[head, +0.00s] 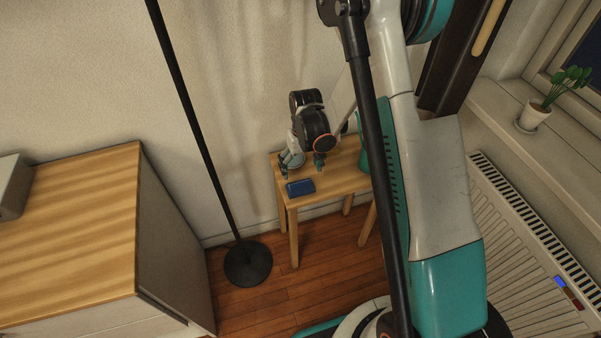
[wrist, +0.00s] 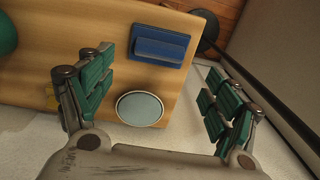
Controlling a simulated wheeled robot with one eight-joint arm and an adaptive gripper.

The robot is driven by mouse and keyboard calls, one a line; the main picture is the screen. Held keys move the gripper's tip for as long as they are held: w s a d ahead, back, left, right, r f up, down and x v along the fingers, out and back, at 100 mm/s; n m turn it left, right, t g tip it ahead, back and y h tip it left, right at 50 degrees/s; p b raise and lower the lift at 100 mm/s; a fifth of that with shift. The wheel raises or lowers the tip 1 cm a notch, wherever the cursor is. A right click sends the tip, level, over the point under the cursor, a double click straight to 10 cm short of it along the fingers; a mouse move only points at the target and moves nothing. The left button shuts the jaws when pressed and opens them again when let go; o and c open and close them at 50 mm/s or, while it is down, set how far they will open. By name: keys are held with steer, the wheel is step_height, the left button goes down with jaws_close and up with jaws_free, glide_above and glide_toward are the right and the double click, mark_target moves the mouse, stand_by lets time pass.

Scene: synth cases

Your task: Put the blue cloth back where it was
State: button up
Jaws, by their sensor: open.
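The blue cloth (head: 300,187) lies folded on the front left corner of a small wooden table (head: 342,184). In the wrist view the blue cloth (wrist: 160,47) lies flat near the table's edge, beyond my fingertips. My gripper (head: 303,167) is over the table, just behind the cloth in the head view. The cloth is apart from both fingers.
A round pale disc with a light rim (wrist: 139,108) is on the table near the cloth. A black lamp base (head: 248,264) stands left of the table, by a wooden cabinet (head: 75,230).

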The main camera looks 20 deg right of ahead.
steer(key=s+r+t, duration=0.1)
steer(key=s+r, duration=0.2)
steer(key=r, duration=0.6)
steer(key=s+r+t+p, duration=0.1)
steer(key=s+r, duration=0.2)
steer(key=r, duration=0.5)
steer(key=s+r+t, duration=0.1)
steer(key=s+r, duration=0.2)
steer(key=r, duration=0.6)
steer(key=s+r+t, duration=0.2)
steer(key=s+r, duration=0.1)
steer(key=s, duration=0.4)
steer(key=s+r+t, duration=0.2)
steer(key=s+r, duration=0.1)
steer(key=s, duration=0.4)
steer(key=shift+a+r+h, duration=0.2)
steer(key=shift+r+h, duration=0.05)
steer(key=shift+h, duration=0.05)
